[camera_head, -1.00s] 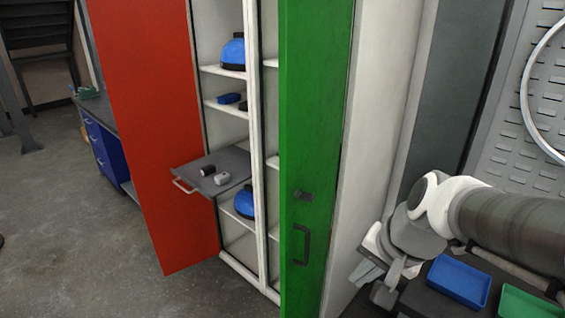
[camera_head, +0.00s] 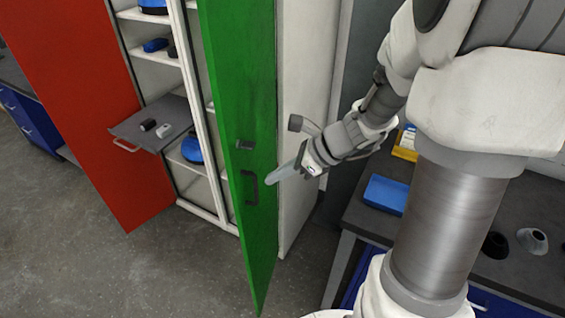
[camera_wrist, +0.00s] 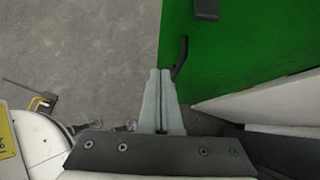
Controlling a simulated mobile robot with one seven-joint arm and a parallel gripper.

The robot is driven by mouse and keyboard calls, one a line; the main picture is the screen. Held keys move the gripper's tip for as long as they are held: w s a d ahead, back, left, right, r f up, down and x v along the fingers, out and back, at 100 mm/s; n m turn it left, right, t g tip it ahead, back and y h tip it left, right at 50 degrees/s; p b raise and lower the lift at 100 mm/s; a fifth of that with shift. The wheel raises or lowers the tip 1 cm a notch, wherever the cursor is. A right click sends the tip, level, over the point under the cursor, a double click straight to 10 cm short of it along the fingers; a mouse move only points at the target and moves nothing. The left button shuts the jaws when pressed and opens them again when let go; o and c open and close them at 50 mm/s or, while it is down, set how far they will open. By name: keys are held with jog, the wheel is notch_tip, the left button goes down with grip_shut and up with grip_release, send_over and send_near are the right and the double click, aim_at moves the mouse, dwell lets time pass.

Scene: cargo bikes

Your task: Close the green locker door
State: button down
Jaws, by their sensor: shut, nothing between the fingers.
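The green locker door (camera_head: 232,100) stands open on the right side of the locker, showing its face with a dark handle (camera_head: 250,187) and a dark latch (camera_head: 245,145) above it. My gripper (camera_head: 270,178) is shut and empty, its fingertips just right of the handle in the head view. In the wrist view my shut fingers (camera_wrist: 158,75) point at the door's edge, with the handle (camera_wrist: 180,58) just beyond and right of the tips. I cannot tell whether the fingertips touch the door or handle. The green door (camera_wrist: 255,50) fills the upper right there.
A red door (camera_head: 80,100) stands open at left. A grey pull-out shelf (camera_head: 155,122) with small items juts from the locker (camera_head: 215,215). A dark bench with a blue tray (camera_head: 385,194) stands at right. The floor (camera_head: 90,260) in front is clear.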

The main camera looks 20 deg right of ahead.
aim_at(236, 185)
jog(key=w+a+f, duration=0.2)
jog(key=a, duration=0.1)
jog(key=w+a+f, duration=0.1)
jog(key=a, duration=0.1)
jog(key=shift+w+a, duration=0.1)
jog(key=shift+a, duration=0.15)
jog(key=shift+w+a+f, duration=0.1)
jog(key=shift+w+a, duration=0.15)
jog(key=shift+a, duration=0.15)
